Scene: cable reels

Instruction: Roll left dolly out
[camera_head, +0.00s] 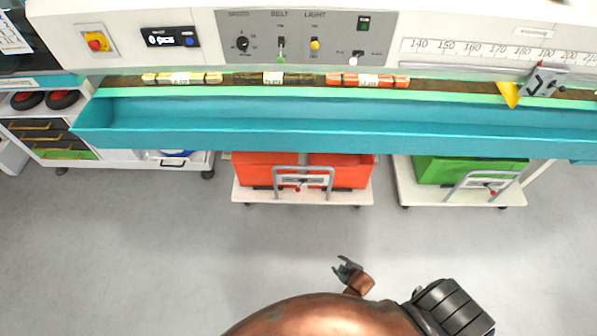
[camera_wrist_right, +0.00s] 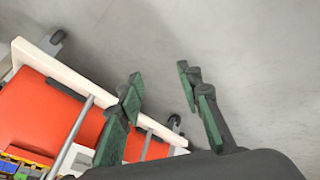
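The left dolly (camera_head: 245,197) is a white wheeled platform under the bench, carrying an orange crate (camera_head: 262,172). A grey metal handle (camera_head: 328,182) stands at its front, with a small red part at its middle. My right gripper (camera_head: 346,264) is over the open floor in front of the dolly, well apart from the handle. In the right wrist view my right gripper (camera_wrist_right: 160,74) is open, with nothing between its fingers. That view also shows the dolly's white edge (camera_wrist_right: 75,80), the orange crate (camera_wrist_right: 45,105) and the handle bar (camera_wrist_right: 72,135). My left gripper is not in view.
A right dolly (camera_head: 408,185) with a green crate (camera_head: 440,168) stands beside it. A teal trough (camera_head: 300,125) overhangs both dollies. A drawer cart (camera_head: 125,162) stands at the left. The grey floor (camera_head: 200,240) in front is clear.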

